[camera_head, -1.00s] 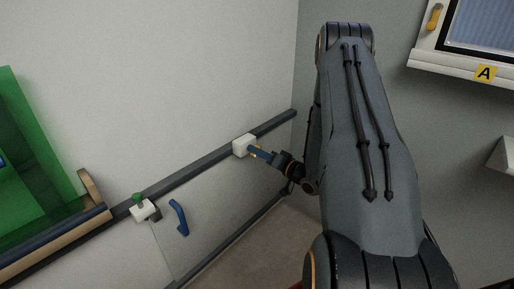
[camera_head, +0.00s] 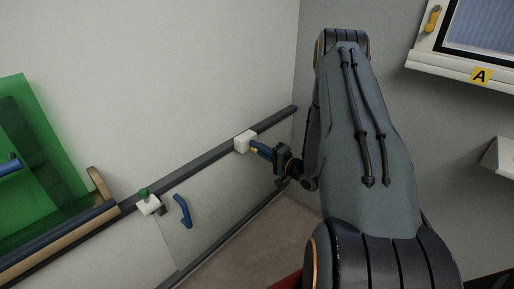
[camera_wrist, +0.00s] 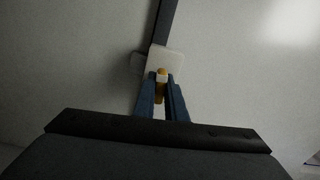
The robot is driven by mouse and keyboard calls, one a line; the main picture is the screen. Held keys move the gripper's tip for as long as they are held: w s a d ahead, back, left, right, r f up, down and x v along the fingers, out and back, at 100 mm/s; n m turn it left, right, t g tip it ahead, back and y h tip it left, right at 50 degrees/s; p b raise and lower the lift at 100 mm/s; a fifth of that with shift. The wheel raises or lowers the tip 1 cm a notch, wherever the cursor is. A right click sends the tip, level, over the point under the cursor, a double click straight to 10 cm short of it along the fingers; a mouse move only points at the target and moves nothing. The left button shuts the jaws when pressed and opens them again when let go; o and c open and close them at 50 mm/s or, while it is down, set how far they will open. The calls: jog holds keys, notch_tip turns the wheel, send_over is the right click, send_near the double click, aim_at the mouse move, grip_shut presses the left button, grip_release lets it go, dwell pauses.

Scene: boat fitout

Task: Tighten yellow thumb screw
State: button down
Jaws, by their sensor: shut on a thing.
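The yellow thumb screw (camera_wrist: 159,97) shows between the blue fingers of my gripper (camera_wrist: 162,84) in the wrist view. It sits at the front of a white block (camera_wrist: 166,57) mounted on a dark rail. In the head view my gripper (camera_head: 257,148) reaches left to the white block (camera_head: 244,141), and a little yellow shows below the fingertips. My gripper is shut on the screw, and the fingers hide part of it.
The dark rail (camera_head: 206,165) runs along the wall. Further left are a white block with a green knob (camera_head: 144,193), a blue handle (camera_head: 181,211) and a green translucent panel (camera_head: 45,135).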

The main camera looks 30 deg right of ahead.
dwell(0.4)
jog(key=c, duration=1.8)
grip_release()
jog(key=v, duration=0.8)
